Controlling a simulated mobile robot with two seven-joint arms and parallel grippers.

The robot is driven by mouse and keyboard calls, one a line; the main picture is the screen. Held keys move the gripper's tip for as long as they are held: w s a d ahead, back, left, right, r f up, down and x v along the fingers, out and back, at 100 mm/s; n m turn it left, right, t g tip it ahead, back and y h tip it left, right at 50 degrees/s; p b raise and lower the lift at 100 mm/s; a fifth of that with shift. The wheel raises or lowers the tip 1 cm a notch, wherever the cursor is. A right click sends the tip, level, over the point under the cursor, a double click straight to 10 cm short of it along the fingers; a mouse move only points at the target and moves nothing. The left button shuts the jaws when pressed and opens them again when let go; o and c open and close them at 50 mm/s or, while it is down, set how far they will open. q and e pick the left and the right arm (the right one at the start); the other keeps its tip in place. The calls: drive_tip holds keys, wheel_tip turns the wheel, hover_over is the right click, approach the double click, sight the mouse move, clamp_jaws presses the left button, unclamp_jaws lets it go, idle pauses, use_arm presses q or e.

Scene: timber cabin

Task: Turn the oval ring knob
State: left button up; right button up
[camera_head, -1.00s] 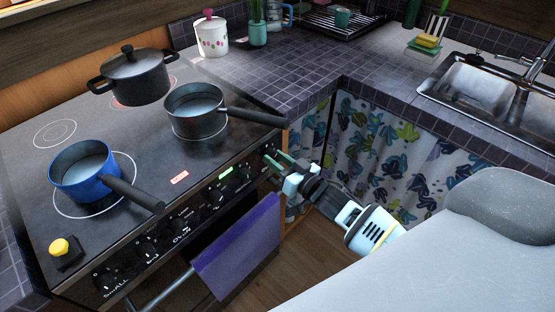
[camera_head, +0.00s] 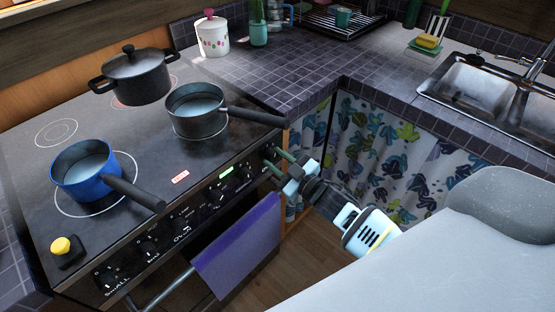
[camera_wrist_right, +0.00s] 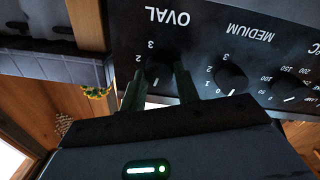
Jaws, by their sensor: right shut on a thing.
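The oval ring knob (camera_wrist_right: 158,72) is a dark round knob under the upside-down label OVAL in the right wrist view. It sits at the right end of the stove's control panel. My right gripper (camera_wrist_right: 160,84) has one dark finger on each side of this knob and is shut on it. In the head view the right gripper (camera_head: 277,161) reaches the panel's right end from the lower right, and its fingers partly hide the knob. My left gripper is in neither view.
The medium knob (camera_wrist_right: 230,78) is close beside one finger. A black saucepan (camera_head: 195,112) has its handle above the gripper. A blue pan (camera_head: 85,172) and a lidded pot (camera_head: 133,77) stand on the hob. A purple towel (camera_head: 238,245) hangs below the panel.

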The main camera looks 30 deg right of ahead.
drive_tip(key=shift+f+n, duration=0.1)
drive_tip(key=shift+n, duration=1.1)
drive_tip(key=o, duration=1)
